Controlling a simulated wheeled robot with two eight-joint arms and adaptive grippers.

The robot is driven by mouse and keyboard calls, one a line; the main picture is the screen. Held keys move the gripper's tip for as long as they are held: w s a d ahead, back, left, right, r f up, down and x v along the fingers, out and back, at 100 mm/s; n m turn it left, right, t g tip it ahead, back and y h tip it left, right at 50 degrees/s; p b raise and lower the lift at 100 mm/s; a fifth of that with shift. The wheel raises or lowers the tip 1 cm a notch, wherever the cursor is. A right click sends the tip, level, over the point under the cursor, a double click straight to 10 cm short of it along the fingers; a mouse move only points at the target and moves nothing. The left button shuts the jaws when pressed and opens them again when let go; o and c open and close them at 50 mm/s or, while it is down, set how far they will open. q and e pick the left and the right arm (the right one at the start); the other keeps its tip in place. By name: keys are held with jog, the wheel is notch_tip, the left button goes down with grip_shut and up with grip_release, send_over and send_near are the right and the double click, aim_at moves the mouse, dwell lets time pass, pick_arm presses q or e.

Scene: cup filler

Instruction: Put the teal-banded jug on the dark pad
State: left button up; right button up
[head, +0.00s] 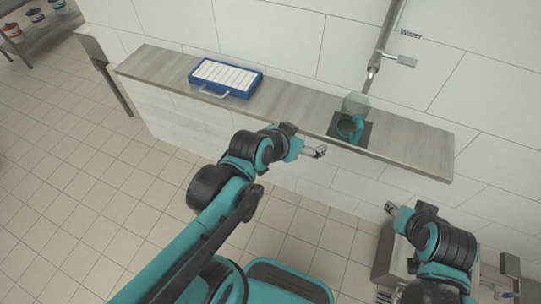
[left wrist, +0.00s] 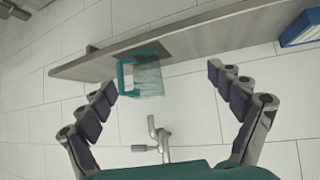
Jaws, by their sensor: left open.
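The teal-banded jug (head: 352,124) has a clear body with a teal handle and band. It stands upright on the dark pad (head: 365,139) on the wall shelf, below the water spout. In the left wrist view the jug (left wrist: 147,78) shows between my open fingers but farther off, and the dark pad (left wrist: 150,48) shows at its base. My left gripper (head: 306,140) is open and empty, in front of the shelf edge and left of the jug, not touching it. My right gripper (head: 391,208) is below the shelf at the right; its fingers are too small to read.
The grey shelf (head: 297,116) runs along the tiled wall. A blue case (head: 226,78) with white contents lies on its left part. The water tap (head: 373,70) hangs above the jug. A rack with several buckets (head: 36,14) stands far left. The shelf between case and pad is clear.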

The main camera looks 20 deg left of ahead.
pick_arm(q)
jog(key=s+a+f+n+g+y, duration=0.2)
jog(key=s+a, duration=0.4)
jog(key=s, duration=0.3)
jog(key=shift+a+f+n+g+y, duration=0.3)
jog(key=shift+a+f+y, duration=0.1)
jog(key=shift+f, duration=0.15)
jog(key=shift+w, duration=0.1)
dwell(0.4)
